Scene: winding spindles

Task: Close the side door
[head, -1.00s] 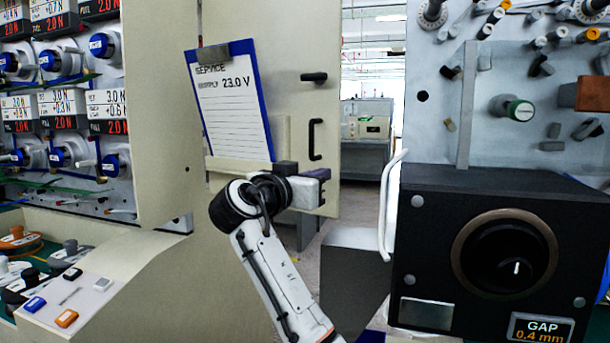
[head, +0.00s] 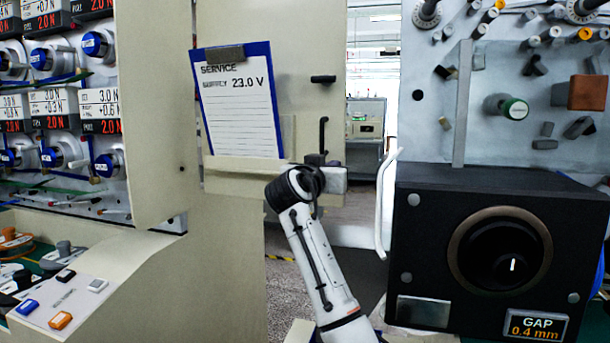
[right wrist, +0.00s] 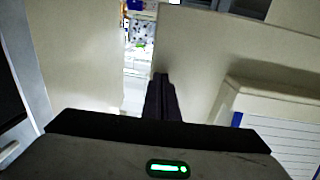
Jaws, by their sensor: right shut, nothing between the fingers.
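The side door is a beige panel (head: 300,40) in the middle of the head view, standing open with a gap along its right edge. It has a black bar handle (head: 323,135) and a small black latch (head: 323,79). A service clipboard (head: 240,110) sits in a pocket on its face. My right gripper (head: 325,160) is at the door's lower right part, just below the handle; I cannot tell whether it touches. In the right wrist view the shut, empty fingers (right wrist: 161,98) point along the bright gap, with the door panel (right wrist: 235,65) to their right. My left gripper is not in view.
A black gap-control box (head: 440,215) and a white curved handle (head: 385,205) stand right of the gap. Racks of spindles (head: 65,150) are at the left, above a sloped console (head: 75,300). Open floor (head: 300,270) shows beneath the door.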

